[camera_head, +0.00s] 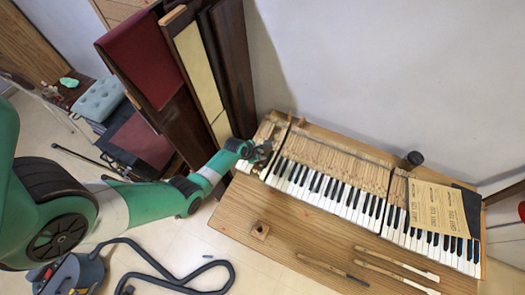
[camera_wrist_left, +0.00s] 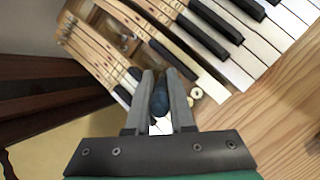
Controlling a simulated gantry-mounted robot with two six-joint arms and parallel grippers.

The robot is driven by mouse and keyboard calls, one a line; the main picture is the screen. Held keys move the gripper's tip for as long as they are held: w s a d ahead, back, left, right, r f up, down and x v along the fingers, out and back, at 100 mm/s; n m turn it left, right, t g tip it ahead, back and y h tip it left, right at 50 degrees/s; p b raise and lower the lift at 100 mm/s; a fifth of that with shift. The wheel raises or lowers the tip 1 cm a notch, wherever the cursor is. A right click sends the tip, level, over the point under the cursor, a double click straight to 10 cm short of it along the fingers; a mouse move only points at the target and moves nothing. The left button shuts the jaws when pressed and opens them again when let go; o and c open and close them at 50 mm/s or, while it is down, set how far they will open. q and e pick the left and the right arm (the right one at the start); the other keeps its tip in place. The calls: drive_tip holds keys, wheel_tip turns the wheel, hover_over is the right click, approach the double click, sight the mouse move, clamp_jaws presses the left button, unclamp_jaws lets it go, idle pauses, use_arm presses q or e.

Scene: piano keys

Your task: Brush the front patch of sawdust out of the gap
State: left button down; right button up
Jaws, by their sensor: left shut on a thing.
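My left gripper (camera_head: 262,153) is over the left end of the keyboard. In the left wrist view my left gripper (camera_wrist_left: 160,88) is shut on a dark blue rounded thing (camera_wrist_left: 159,97), which looks like the brush's handle. Its bristles cannot be made out. The gap (camera_wrist_left: 122,40) is an opening among the keys with bare wood and small pins, ahead and to the left of the fingertips. Pale specks lie in it, but I cannot tell the front patch of sawdust apart. My right gripper is out of view.
White and black keys (camera_head: 325,188) run along the wooden bench (camera_head: 290,232). A printed sheet (camera_head: 436,207) covers keys at the right. Pale rings (camera_wrist_left: 195,95) lie beside the fingers. Tall panels (camera_head: 187,75) stand behind left.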

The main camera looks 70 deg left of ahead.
use_arm(q)
drive_tip(key=shift+s+d, duration=0.2)
drive_tip(key=shift+s, duration=0.05)
drive_tip(key=shift+w, duration=0.1)
drive_tip(key=shift+w+a+f+b, duration=0.15)
drive_tip(key=shift+w+a+b, duration=0.2)
drive_tip(key=shift+b, duration=0.1)
drive_tip(key=shift+w+a, duration=0.3)
drive_tip(key=shift+a, duration=0.05)
drive_tip(key=shift+b, duration=0.3)
drive_tip(key=shift+w+a+b, duration=0.45)
drive_tip(key=shift+w+b, duration=0.1)
drive_tip(key=shift+w+a+r, duration=0.2)
